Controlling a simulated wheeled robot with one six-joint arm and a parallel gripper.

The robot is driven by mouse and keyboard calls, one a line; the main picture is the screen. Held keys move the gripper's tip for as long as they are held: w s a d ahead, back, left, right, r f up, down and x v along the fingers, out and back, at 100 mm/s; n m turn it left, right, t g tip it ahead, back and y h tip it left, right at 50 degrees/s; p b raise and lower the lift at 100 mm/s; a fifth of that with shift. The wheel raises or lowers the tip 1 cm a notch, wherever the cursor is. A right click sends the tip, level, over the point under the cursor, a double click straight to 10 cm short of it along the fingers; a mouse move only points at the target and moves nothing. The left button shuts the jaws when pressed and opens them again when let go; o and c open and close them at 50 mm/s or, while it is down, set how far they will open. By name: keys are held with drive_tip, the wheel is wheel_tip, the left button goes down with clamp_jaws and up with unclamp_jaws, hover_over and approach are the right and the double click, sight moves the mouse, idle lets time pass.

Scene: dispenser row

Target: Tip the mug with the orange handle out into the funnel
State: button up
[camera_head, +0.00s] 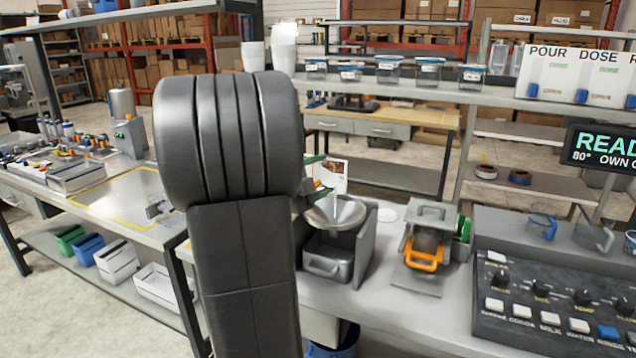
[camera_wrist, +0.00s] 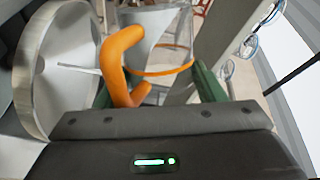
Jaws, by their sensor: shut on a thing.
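The mug (camera_wrist: 165,30) is clear, with an orange handle (camera_wrist: 120,62) and an orange band. In the wrist view my gripper's green fingers (camera_wrist: 155,90) stand on either side, shut on it. In the head view my arm hides most of the mug; a bit of orange (camera_head: 318,184) shows between green finger parts, just above the funnel. The funnel (camera_head: 344,218) is a wide round metal dish; in the wrist view it is at the left (camera_wrist: 28,75), turned on its side by my rolled wrist. A thin pale streak runs from its middle towards the mug; I cannot tell whether it is a stream.
A grey metal bin (camera_head: 328,264) stands below the funnel. To its right is a grey device with an orange handle (camera_head: 425,258), then a dark control panel (camera_head: 548,305). A shelf (camera_head: 440,92) with lidded containers runs behind. Clear glasses (camera_head: 541,226) stand at the right.

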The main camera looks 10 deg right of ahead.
drive_tip(key=shift+s+d+f+m+b, duration=0.25)
drive_tip(key=shift+m+b, duration=0.45)
drive_tip(key=shift+b, duration=0.3)
drive_tip(key=shift+s+d+f+m+b, duration=0.15)
drive_tip(key=shift+s+m+b, duration=0.1)
drive_tip(key=shift+m+b, duration=0.6)
drive_tip(key=m+b, duration=0.1)
drive_tip(key=b, duration=0.1)
drive_tip(key=s+m+b, duration=0.1)
drive_tip(key=m+b, duration=0.1)
drive_tip(key=b, duration=0.1)
drive_tip(key=shift+d+m, duration=0.25)
drive_tip(key=shift+d, duration=0.1)
